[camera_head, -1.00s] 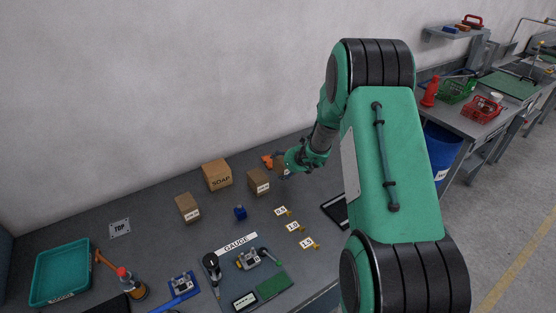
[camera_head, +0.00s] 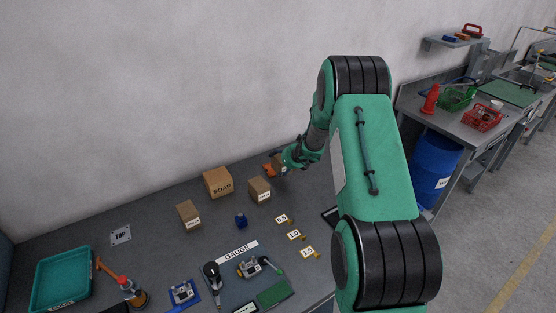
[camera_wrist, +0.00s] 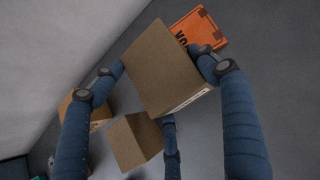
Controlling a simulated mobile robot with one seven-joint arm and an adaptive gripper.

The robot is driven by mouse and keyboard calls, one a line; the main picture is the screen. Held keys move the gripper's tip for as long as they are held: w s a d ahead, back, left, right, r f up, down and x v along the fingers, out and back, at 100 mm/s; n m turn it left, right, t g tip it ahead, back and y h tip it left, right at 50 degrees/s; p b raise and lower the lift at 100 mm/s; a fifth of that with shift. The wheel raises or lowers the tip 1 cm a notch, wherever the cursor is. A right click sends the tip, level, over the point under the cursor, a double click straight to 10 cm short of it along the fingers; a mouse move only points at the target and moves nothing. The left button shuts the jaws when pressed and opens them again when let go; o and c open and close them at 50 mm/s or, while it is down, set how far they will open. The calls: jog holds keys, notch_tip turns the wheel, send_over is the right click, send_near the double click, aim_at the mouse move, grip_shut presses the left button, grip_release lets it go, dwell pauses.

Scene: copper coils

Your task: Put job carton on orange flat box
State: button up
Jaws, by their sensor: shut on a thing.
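My gripper (camera_head: 284,162) is shut on a small brown carton (camera_head: 277,159), held above the bench near the wall. In the wrist view the carton (camera_wrist: 165,65) sits tilted between the blue fingers (camera_wrist: 160,78), with a pale label strip that I cannot read. The orange flat box (camera_wrist: 197,38) lies on the bench beyond the held carton, which partly covers it; dark print shows on it. In the head view the orange flat box (camera_head: 268,168) shows only as a small patch at the lower left of the gripper.
Another brown carton (camera_head: 260,190), the SOAP carton (camera_head: 218,186) and a further small carton (camera_head: 188,216) stand to the left. A blue object (camera_head: 241,220), yellow-tagged labels and gauge tools lie in front. A teal tray (camera_head: 62,281) is at far left.

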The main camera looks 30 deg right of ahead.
jog(key=shift+w+d+f+p, duration=0.15)
jog(key=shift+w+d, duration=0.35)
jog(key=shift+w, duration=0.75)
jog(key=shift+w+d+f+p, duration=0.15)
jog(key=shift+w+d, duration=0.4)
jog(key=shift+w, duration=0.7)
jog(key=shift+w+d+f+p, duration=0.1)
jog(key=shift+w+d+p, duration=0.3)
jog(key=shift+w, duration=0.85)
jog(key=shift+d, duration=0.1)
jog(key=shift+f+b, duration=0.7)
jog(key=shift+f, duration=1)
jog(key=shift+f, duration=0.15)
jog(key=o, duration=1.3)
jog(key=shift+o, duration=0.2)
